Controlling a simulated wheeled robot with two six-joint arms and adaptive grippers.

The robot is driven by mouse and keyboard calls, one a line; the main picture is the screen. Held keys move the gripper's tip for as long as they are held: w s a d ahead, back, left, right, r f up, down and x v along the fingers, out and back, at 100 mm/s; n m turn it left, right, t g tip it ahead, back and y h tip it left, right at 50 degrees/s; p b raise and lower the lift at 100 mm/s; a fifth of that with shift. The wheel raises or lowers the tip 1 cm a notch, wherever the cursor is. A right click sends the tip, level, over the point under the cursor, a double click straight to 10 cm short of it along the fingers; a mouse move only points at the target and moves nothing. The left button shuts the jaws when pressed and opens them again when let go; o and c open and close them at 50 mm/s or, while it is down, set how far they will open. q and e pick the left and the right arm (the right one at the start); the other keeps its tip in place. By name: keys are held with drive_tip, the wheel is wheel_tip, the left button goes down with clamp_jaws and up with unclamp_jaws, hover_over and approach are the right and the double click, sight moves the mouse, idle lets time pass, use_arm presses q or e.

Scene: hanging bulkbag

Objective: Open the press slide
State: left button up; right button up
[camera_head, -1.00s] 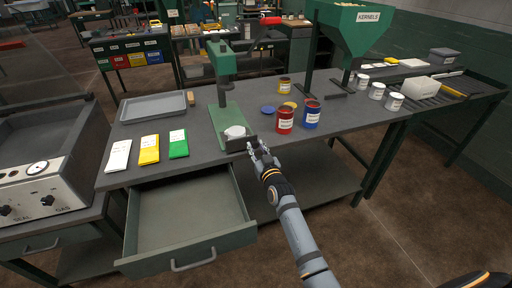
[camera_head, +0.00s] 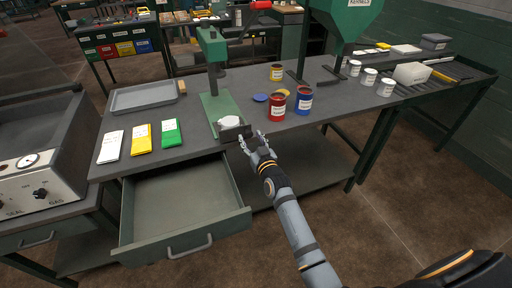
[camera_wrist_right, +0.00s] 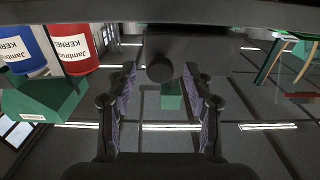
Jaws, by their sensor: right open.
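The green press (camera_head: 214,75) stands on the grey workbench, with a red-tipped lever (camera_head: 260,6) at the upper right. A round white piece (camera_head: 229,121) sits low on its base, behind a dark front plate (camera_head: 235,132) of the slide. My right gripper (camera_head: 252,141) is at the right front of this plate. In the right wrist view the two fingers (camera_wrist_right: 160,105) are spread apart. A dark round knob (camera_wrist_right: 160,68) on the dark plate (camera_wrist_right: 205,48) shows ahead between them; I cannot tell if they touch it. My left gripper is not in view.
An open, empty drawer (camera_head: 180,200) juts out below the press. Red (camera_head: 277,106) and blue (camera_head: 303,101) cans stand right of the press. White, yellow and green packets (camera_head: 171,133) and a grey tray (camera_head: 143,97) lie to its left.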

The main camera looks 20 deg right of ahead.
drive_tip(key=s, duration=1)
drive_tip(key=shift+s+d, duration=0.15)
drive_tip(key=shift+s, duration=0.15)
drive_tip(key=s+d+f+g+p, duration=0.1)
drive_tip(key=s+f+g, duration=0.3)
drive_tip(key=f, duration=0.8)
drive_tip(key=s+f+g, duration=0.2)
drive_tip(key=s+f, duration=0.4)
drive_tip(key=f, duration=0.6)
drive_tip(key=s+d+f+g+p, duration=0.1)
drive_tip(key=s+f+g, duration=0.25)
drive_tip(key=f, duration=0.85)
drive_tip(key=s+d+f+g, duration=0.2)
drive_tip(key=s+f, duration=0.3)
drive_tip(key=s, duration=0.5)
drive_tip(key=s+d+f+g+h, duration=0.1)
drive_tip(key=s+f, duration=0.4)
drive_tip(key=s, duration=0.6)
drive_tip(key=s+d+f+g+p, duration=0.1)
drive_tip(key=s+d+f+g, duration=0.2)
drive_tip(key=s, duration=0.7)
wheel_tip(320, 180, down, 2)
drive_tip(key=shift+s+g, duration=0.2)
drive_tip(key=shift+g, duration=0.45)
